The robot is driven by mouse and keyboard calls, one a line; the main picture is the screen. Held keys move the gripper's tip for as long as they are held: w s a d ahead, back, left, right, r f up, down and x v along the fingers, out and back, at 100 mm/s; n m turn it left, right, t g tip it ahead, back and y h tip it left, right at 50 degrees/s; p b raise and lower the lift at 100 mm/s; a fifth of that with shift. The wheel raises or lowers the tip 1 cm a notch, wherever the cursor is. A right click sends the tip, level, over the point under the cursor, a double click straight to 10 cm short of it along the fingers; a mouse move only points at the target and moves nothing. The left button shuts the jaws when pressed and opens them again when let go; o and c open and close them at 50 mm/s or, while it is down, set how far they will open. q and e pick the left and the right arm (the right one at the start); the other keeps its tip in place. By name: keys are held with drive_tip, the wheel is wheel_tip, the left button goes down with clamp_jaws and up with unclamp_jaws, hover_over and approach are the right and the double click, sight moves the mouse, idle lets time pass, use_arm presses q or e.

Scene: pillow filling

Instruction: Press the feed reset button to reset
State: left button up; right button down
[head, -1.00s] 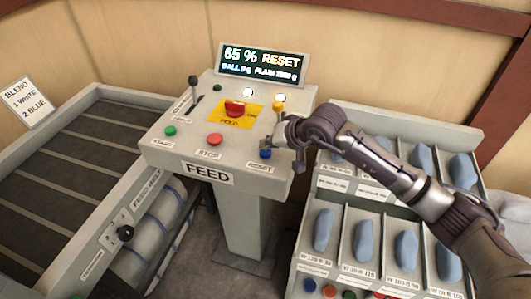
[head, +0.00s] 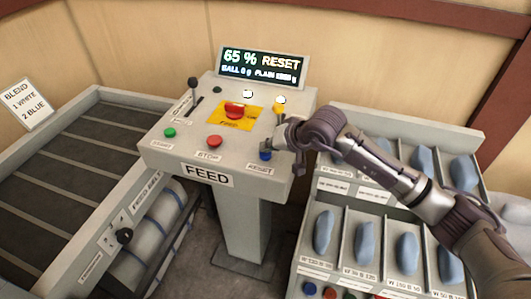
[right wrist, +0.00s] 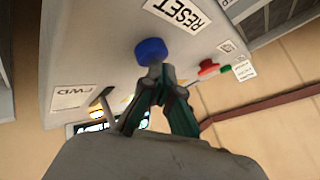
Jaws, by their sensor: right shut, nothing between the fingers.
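The blue reset button (head: 265,156) sits at the front right corner of the feed console (head: 190,150), above a label reading RESET. It also shows in the right wrist view as a blue cap (right wrist: 151,50). My right gripper (head: 272,146) is shut and empty, right at the button. In the right wrist view its fingertips (right wrist: 157,76) lie beside the blue cap's edge; I cannot tell whether they touch it. The display (head: 262,67) reads 65 % RESET. My left gripper is not in view.
A red stop button (head: 214,142), a green button (head: 170,132), a red knob (head: 234,110) on a yellow plate, a yellow button (head: 279,108) and a lever (head: 193,84) share the console. A slatted conveyor (head: 60,160) stands left; a rack of blue pieces (head: 407,252) stands right.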

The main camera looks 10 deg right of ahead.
sight(267, 154)
drive_tip(key=shift+f+b, duration=0.35)
drive_tip(key=shift+r, duration=0.1)
idle(0.6)
drive_tip(key=shift+r, duration=0.85)
drive_tip(key=shift+r+p, duration=0.8)
drive_tip(key=shift+r, duration=1.75)
